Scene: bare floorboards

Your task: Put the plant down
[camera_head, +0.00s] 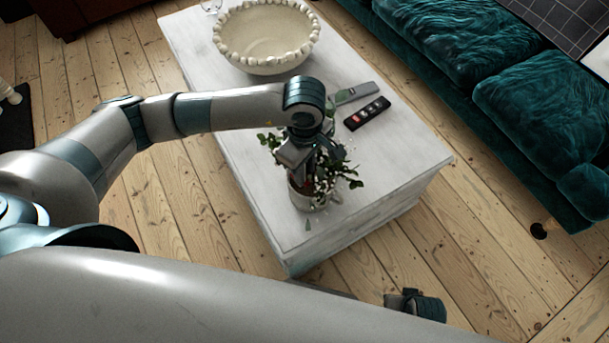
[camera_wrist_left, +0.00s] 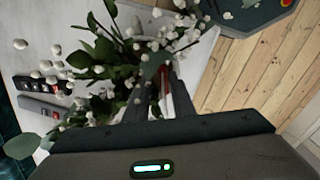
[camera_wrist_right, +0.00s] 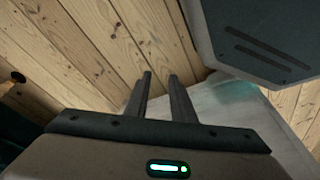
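The plant (camera_head: 325,175), with green leaves and small white blossoms in a pale mug-like pot (camera_head: 314,200), is at the near end of the white table (camera_head: 380,190). I cannot tell whether the pot's base touches the tabletop. My left gripper (camera_head: 303,172) comes down into the plant from above, its fingertips partly hidden by leaves. In the left wrist view the leaves and blossoms (camera_wrist_left: 125,65) crowd the fingers, with something red and pale between them; they appear shut on the plant. My right gripper (camera_wrist_right: 162,78) is empty, its fingers a little apart, low beside the table.
A cream bowl with a beaded rim (camera_head: 267,40) stands at the table's far end. A black remote (camera_head: 367,113) and a grey remote (camera_head: 355,92) lie right of my left wrist. A teal sofa (camera_head: 540,100) stands at the right. Bare floorboards surround the table.

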